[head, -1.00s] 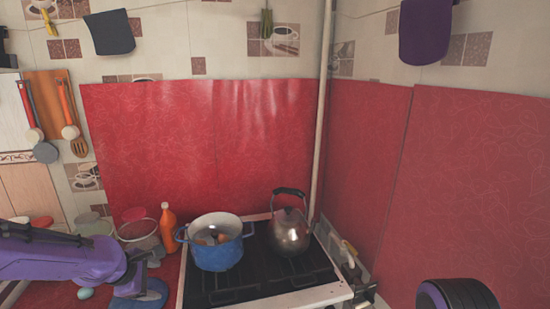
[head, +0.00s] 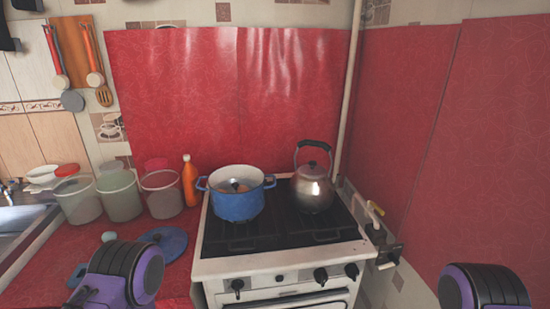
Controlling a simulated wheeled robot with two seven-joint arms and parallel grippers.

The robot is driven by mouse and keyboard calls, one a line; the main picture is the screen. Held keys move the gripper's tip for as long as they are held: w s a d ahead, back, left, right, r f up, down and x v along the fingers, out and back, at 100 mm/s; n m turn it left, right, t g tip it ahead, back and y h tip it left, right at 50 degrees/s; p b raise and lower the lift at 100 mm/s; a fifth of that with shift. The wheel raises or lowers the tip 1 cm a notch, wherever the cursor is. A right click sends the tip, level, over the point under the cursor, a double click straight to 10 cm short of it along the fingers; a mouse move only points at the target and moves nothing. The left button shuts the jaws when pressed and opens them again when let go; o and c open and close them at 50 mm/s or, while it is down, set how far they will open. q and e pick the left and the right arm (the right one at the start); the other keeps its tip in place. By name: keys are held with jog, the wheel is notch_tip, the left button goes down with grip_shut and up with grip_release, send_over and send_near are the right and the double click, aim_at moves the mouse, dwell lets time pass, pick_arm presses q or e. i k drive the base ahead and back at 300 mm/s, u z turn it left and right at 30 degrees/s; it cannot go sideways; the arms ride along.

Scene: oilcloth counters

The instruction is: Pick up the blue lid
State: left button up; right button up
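The blue lid (head: 176,246) lies flat on the red counter, left of the stove. A dark knob or shadowed part shows near its middle. My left arm's purple and black link stands in front of the lid's lower left side, at the bottom of the head view. My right arm's purple and black link shows at the bottom right corner. Neither gripper's fingers can be seen, and no gripper shows on the lid.
A blue pot (head: 238,207) and a kettle (head: 312,192) stand on the stove (head: 275,262). An orange bottle (head: 190,183) and several containers (head: 119,199) line the counter's back. A small pale egg-shaped item (head: 109,236) lies left of the lid. A sink (head: 18,219) is far left.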

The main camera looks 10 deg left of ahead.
aim_at(173, 242)
jog(key=u, duration=1.15)
